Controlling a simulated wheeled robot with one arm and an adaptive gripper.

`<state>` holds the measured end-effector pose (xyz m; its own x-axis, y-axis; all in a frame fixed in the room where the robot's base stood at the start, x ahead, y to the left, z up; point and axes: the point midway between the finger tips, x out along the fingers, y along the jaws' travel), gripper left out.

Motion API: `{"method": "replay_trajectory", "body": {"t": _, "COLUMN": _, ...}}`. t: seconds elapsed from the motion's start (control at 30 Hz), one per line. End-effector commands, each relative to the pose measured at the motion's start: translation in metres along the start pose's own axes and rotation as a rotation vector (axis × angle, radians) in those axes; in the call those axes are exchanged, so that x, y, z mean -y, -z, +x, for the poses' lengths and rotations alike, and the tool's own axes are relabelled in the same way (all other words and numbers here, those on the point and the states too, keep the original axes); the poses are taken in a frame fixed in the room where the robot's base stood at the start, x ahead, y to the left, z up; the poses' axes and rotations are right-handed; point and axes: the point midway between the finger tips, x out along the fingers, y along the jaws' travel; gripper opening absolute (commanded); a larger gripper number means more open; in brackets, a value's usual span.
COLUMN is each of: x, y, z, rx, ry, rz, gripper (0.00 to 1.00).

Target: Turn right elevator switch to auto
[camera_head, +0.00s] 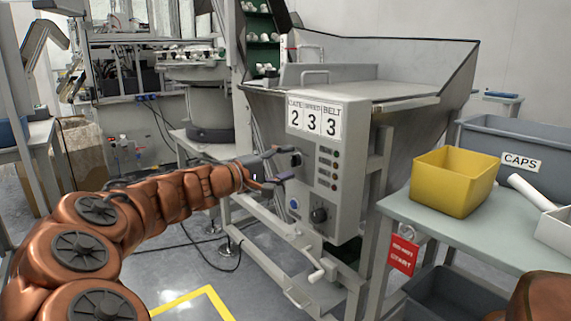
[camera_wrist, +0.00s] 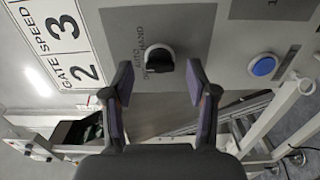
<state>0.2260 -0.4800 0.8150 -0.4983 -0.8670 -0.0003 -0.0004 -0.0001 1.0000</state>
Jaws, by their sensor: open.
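The control box (camera_head: 345,170) is a grey panel on the front of the hopper machine, with number cards 2, 3, 3 under GATE, SPEED and BELT. Its round black selector switch (camera_wrist: 159,58) sits near the AUTO and HAND lettering (camera_wrist: 139,38) in the wrist view. Which word the knob points to is not clear. In the head view the switch (camera_head: 296,159) is just beyond my fingertips. My gripper (camera_head: 277,166) is open and empty in front of the panel. In the wrist view its two fingers (camera_wrist: 159,72) stand on either side of the switch, apart from it.
A crank handle (camera_head: 316,275) sticks out below. To the right, a table (camera_head: 470,233) carries a yellow bin (camera_head: 454,181). A red tag (camera_head: 403,254) hangs at its edge.

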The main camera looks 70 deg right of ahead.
Motion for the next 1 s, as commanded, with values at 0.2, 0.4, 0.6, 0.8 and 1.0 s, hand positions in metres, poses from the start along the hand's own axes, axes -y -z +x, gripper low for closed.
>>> {"method": "replay_trajectory", "body": {"t": 0.2, "x": -0.001, "y": 0.001, "z": -0.023, "rx": -0.003, "ry": -0.002, "rz": 0.001, "gripper": 0.58}}
{"method": "replay_trajectory", "body": {"t": 0.4, "x": 0.0, "y": 0.001, "z": -0.053, "rx": -0.006, "ry": -0.001, "rz": 0.001, "gripper": 0.58}}
{"method": "replay_trajectory", "body": {"t": 0.6, "x": 0.0, "y": 0.001, "z": -0.083, "rx": -0.005, "ry": 0.001, "rz": 0.0, "gripper": 0.58}}
{"method": "replay_trajectory", "body": {"t": 0.8, "x": 0.0, "y": 0.0, "z": -0.106, "rx": -0.001, "ry": 0.0, "rz": 0.001, "gripper": 0.58}}
{"method": "replay_trajectory", "body": {"t": 1.0, "x": 0.0, "y": 0.0, "z": -0.116, "rx": -0.001, "ry": 0.0, "rz": 0.0, "gripper": 0.58}}
